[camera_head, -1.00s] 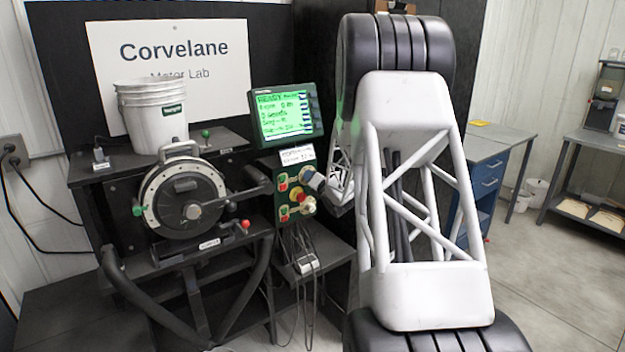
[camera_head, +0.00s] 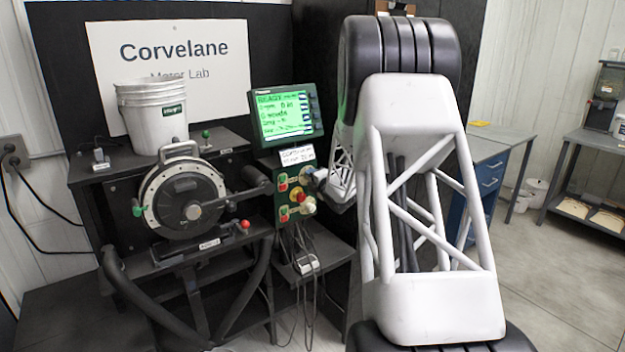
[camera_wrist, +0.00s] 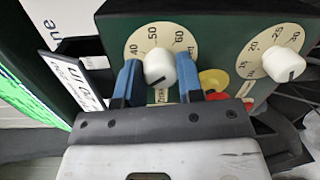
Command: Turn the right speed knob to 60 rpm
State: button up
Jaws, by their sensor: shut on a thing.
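The speed knob (camera_wrist: 160,69) is a white knob on a cream dial with 40, 50 and 60 marked around it. My gripper (camera_wrist: 160,80) has its two blue fingers on either side of this knob and is shut on it. A dark line shows on the knob's face, but I cannot tell which number it points to. In the head view my gripper (camera_head: 317,180) is at the upper right of the dark green control panel (camera_head: 283,213), and the knob is mostly hidden there. The green-lit screen (camera_head: 285,115) above shows text too small to read surely.
A second white knob (camera_wrist: 284,64), its dial marked 20, 25 and 30, is beside the held one. A red button (camera_wrist: 213,97) and a yellow part (camera_wrist: 213,79) lie close to my fingers.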

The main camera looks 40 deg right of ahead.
jog(key=m+y, duration=0.1)
jog(key=m, duration=0.9)
jog(key=m+y, duration=0.1)
jog(key=m, duration=0.9)
jog(key=m+t+y, duration=0.1)
jog(key=m, duration=0.9)
jog(key=shift+d+f, duration=0.15)
jog(key=shift+m, duration=0.3)
jog(key=o, duration=0.9)
